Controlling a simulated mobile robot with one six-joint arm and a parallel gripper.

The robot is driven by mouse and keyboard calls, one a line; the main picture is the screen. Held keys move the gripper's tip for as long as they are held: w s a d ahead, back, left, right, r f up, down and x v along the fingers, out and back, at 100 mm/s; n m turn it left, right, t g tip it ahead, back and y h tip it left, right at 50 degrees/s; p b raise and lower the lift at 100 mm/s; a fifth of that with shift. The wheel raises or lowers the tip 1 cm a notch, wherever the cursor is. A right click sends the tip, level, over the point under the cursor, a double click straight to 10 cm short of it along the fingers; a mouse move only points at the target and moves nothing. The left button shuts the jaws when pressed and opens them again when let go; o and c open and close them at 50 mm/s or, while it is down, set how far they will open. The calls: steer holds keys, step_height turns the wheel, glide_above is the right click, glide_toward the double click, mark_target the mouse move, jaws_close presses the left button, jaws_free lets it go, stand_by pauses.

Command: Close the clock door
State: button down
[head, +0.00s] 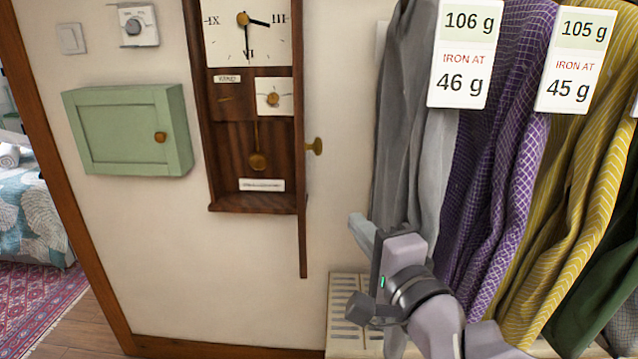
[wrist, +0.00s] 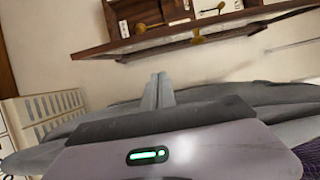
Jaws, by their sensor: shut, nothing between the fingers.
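The wall clock (head: 228,150) hangs in a dark wooden case with a white dial and a brass pendulum. Its door (head: 302,235) stands open, seen nearly edge-on at the case's right side and sticking out toward me. A brass knob (head: 315,146) is on the door's right-hand face. In the wrist view the door (wrist: 130,46) slants across the top with its knob (wrist: 197,38), and the case shows behind it. My gripper (head: 360,232) is shut and empty, below and right of the door, apart from it. Its closed fingers (wrist: 158,90) point toward the wall.
A green wall cabinet (head: 125,130), a thermostat (head: 138,25) and a light switch (head: 71,38) are left of the clock. Hanging grey, purple and yellow cloths (head: 500,150) with tags crowd the right. A slatted cream unit (head: 343,310) stands below. The wall under the clock is clear.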

steer(key=w+a+p, duration=0.6)
steer(key=w+p, duration=0.1)
steer(key=p, duration=0.1)
steer(key=shift+w+a, duration=0.35)
steer(key=shift+a, duration=0.05)
